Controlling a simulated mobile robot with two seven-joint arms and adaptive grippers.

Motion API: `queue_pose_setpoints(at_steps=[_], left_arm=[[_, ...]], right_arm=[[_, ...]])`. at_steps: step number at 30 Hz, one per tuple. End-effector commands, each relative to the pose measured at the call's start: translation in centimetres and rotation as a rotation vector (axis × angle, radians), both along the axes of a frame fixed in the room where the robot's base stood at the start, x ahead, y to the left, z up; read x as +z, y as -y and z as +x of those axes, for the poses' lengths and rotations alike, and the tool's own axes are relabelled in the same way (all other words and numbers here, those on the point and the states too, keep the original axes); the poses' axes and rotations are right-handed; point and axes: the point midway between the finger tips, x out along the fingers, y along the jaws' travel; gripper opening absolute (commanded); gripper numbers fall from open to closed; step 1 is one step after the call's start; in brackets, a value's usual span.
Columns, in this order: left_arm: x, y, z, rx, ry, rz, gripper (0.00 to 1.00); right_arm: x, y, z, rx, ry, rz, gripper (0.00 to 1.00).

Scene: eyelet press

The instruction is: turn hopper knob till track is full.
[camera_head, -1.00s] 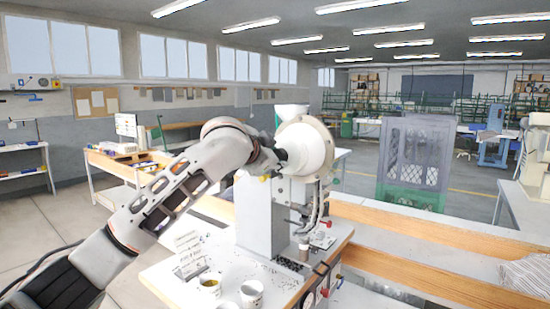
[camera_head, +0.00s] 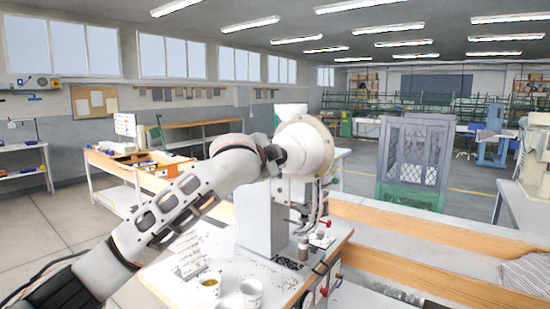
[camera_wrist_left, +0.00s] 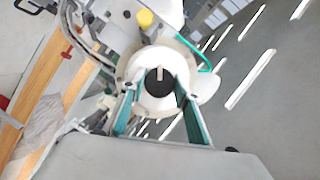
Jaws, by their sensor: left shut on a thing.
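The eyelet press (camera_head: 262,215) stands on a white-topped bench, with a white round hopper (camera_head: 309,147) at its top. In the left wrist view, the black hopper knob (camera_wrist_left: 159,88) with a pale bar sits at the centre of the hopper's round face (camera_wrist_left: 140,98). My left gripper (camera_wrist_left: 161,86) has its two fingers on either side of the knob and is shut on it. My right gripper is not in view.
Small dark pieces lie scattered on the bench top.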

Motion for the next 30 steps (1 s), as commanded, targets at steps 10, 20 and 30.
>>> queue_pose_setpoints(at_steps=[10,20,30], left_arm=[[-0.1,0.0,0.0,0.0,-0.002,0.0,0.48],[0.0,-0.1,-0.3,0.0,-0.001,-0.002,0.48],[1.0,-1.5,-4.9,-0.002,0.0,-0.002,0.48]], right_arm=[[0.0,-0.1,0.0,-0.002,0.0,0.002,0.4],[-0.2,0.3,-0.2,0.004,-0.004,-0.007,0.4],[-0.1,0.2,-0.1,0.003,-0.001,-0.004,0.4]])
